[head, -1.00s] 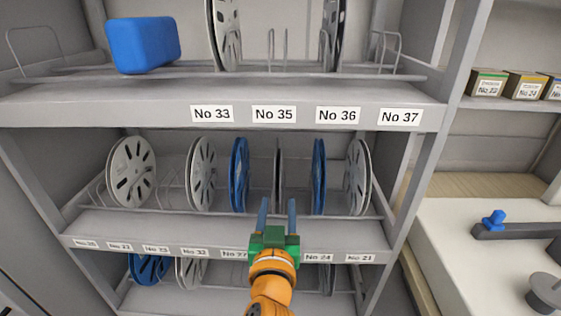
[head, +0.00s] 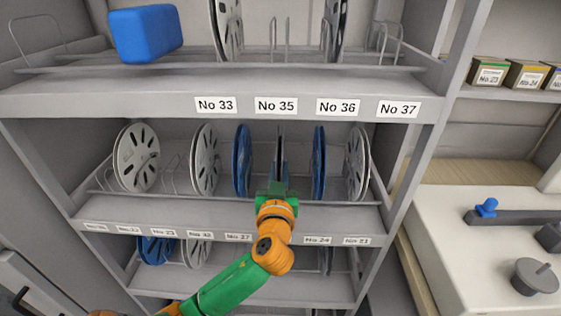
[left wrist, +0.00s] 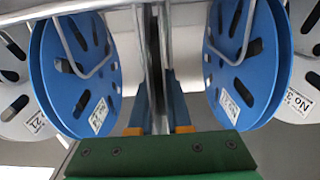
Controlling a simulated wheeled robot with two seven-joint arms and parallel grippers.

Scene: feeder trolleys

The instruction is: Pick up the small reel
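A thin grey reel (head: 280,148) stands nearly edge-on in the middle shelf, between two blue reels (head: 241,160) (head: 319,160). My left gripper (head: 278,176) reaches into the shelf at the front of this grey reel. In the left wrist view, its two blue fingers (left wrist: 160,100) lie on either side of the grey reel's narrow edge (left wrist: 157,60). The finger gap is small, and I cannot tell if the fingers touch the reel. Both blue reels also show there, left (left wrist: 80,75) and right (left wrist: 240,60). My right gripper is not in view.
Light grey reels stand further out at left (head: 137,158) and right (head: 357,160). Wire dividers separate the slots. The labelled upper shelf edge (head: 300,105) lies above my arm. A blue box (head: 145,32) sits up there. A worktop (head: 450,235) is at right.

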